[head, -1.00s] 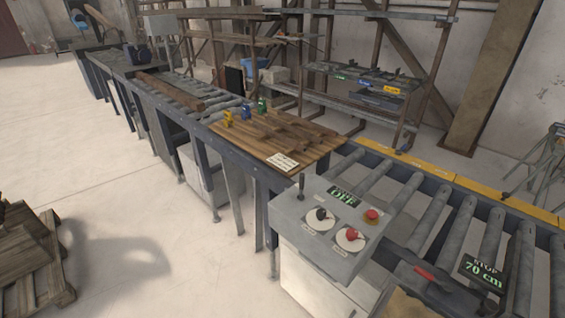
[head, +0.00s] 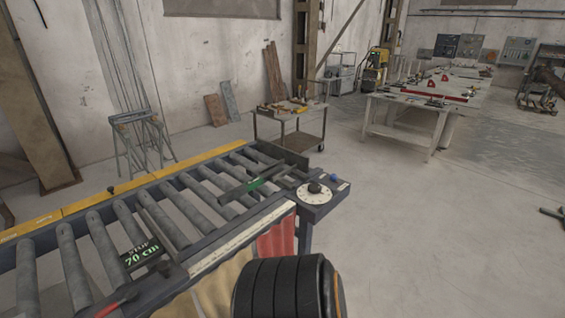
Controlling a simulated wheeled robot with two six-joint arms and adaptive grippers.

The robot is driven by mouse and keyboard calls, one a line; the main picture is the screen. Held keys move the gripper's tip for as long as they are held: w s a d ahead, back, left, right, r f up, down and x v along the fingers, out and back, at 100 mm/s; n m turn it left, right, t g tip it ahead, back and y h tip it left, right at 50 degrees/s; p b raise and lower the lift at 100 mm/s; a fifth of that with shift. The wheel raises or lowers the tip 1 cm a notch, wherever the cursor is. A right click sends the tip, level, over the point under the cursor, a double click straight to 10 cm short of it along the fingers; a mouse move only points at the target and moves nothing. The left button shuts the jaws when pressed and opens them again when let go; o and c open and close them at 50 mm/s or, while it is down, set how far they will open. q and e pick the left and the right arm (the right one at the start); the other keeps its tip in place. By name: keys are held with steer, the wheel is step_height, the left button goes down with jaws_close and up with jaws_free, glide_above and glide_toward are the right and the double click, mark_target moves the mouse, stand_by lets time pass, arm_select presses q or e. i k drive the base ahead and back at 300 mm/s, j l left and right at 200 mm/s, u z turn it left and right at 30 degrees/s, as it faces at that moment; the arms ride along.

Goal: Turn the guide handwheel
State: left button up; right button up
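A round white dial with a dark knob (head: 315,188) sits on a dark box at the far right end of the roller conveyor. It may be the guide handwheel, but no readable label confirms this. Next to it is a small blue part (head: 333,177). Neither of my grippers can be made out in the head view.
A tool cart (head: 290,125) and a white workbench (head: 425,97) stand behind.

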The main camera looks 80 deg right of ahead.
mark_target(313, 188)
steer(key=z, duration=2.45)
